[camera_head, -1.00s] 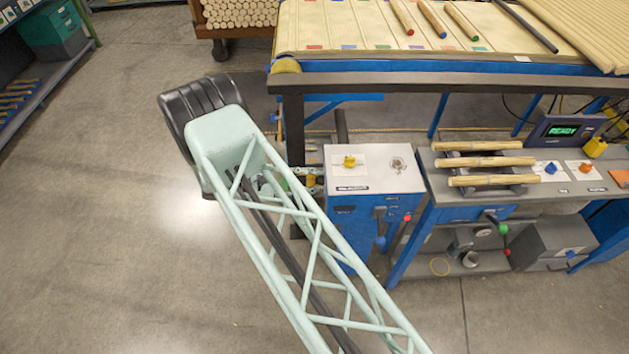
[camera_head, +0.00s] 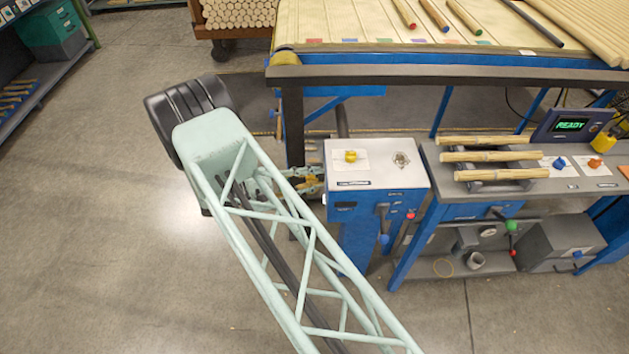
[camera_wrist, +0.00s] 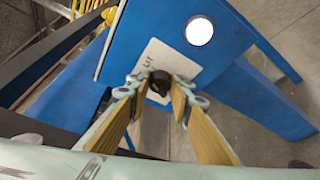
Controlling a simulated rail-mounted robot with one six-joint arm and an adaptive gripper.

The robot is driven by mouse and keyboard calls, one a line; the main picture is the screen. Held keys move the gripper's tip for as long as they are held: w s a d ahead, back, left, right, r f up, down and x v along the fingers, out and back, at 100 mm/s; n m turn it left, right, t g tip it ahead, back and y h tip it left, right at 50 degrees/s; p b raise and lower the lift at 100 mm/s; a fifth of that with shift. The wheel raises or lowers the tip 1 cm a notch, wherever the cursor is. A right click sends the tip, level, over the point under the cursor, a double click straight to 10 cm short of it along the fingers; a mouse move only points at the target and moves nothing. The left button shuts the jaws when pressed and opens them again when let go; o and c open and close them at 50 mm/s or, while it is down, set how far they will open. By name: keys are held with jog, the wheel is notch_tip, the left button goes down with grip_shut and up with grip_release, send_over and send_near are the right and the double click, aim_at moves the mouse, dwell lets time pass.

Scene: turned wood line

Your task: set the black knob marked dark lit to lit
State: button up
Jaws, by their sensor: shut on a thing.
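The black knob (camera_wrist: 158,87) shows in the wrist view on a white label plate (camera_wrist: 168,58) fixed to a blue cabinet panel (camera_wrist: 140,35). The word "LIT" is readable on the plate, above and left of the knob. My gripper (camera_wrist: 160,92) is shut on the knob, one fingertip on each side. The knob's pointer and the other marking are hidden or too small to read. In the head view my gripper (camera_head: 302,181) is at the left side of the grey-topped cabinet (camera_head: 385,177), mostly behind my arm; the black knob is hidden there.
A round white light (camera_wrist: 199,31) glows on the panel beside the plate. A yellow knob (camera_head: 351,156) sits on the cabinet top. A dark rail (camera_head: 450,77) runs above and behind the cabinet. A bench with wooden spindles (camera_head: 488,156) stands right. The floor at left is clear.

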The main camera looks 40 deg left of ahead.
jog(key=shift+m, duration=0.3)
jog(key=o, duration=0.9)
jog(key=shift+v, duration=6)
jog(key=shift+s+f, duration=0.1)
jog(key=shift+f, duration=0.05)
